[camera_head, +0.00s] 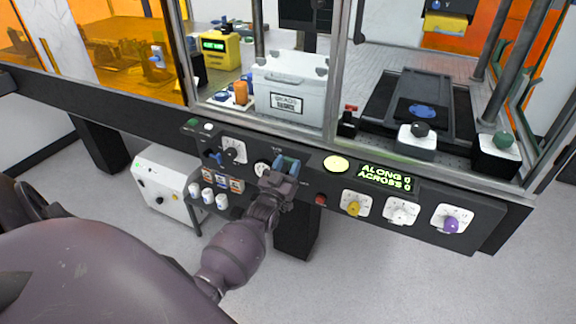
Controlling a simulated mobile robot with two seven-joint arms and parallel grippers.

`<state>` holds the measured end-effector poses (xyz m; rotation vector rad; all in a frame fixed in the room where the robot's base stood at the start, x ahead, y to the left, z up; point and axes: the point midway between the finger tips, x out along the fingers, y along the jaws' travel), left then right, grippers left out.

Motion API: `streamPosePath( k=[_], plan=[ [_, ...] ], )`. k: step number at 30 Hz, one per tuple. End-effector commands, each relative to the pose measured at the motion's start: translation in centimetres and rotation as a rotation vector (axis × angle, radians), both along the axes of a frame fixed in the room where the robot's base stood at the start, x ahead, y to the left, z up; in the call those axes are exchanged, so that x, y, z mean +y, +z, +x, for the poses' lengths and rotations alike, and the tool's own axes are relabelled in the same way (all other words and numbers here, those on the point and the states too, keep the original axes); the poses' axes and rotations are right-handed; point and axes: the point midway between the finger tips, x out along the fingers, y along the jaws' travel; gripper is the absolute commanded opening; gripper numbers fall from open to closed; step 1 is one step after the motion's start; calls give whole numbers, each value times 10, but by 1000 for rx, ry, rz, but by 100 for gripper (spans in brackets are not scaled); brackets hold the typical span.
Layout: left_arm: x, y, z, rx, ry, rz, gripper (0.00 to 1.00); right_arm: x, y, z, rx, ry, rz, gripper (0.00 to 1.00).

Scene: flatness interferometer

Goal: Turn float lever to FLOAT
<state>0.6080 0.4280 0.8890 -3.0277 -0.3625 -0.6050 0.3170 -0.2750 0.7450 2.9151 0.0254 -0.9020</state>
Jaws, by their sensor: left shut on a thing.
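My left gripper (287,166) is at the black front control panel (330,190), between a round gauge on its left and a yellow lamp on its right. It is shut on a control there, which I take to be the float lever; the fingers cover most of it. The small lettering around it is too small to read, so the lever's setting cannot be told. My right gripper is not in view.
A white box (168,187) stands below left.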

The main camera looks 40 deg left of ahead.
Motion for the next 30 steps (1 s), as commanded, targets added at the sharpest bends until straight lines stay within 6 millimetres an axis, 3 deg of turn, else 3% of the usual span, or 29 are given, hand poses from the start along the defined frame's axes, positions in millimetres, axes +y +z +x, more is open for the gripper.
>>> streamPosePath(
  k=[8,9,13,23,30],
  plan=[
    [1,0,0,0,1,-4,19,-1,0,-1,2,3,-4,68],
    [1,0,0,0,1,-4,49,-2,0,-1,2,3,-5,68],
    [1,0,0,0,1,-3,68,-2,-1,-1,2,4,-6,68],
    [0,-1,-3,1,1,-2,68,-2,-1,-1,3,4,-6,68],
    [-7,-15,-31,4,1,-4,68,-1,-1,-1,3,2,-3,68]
  ],
)
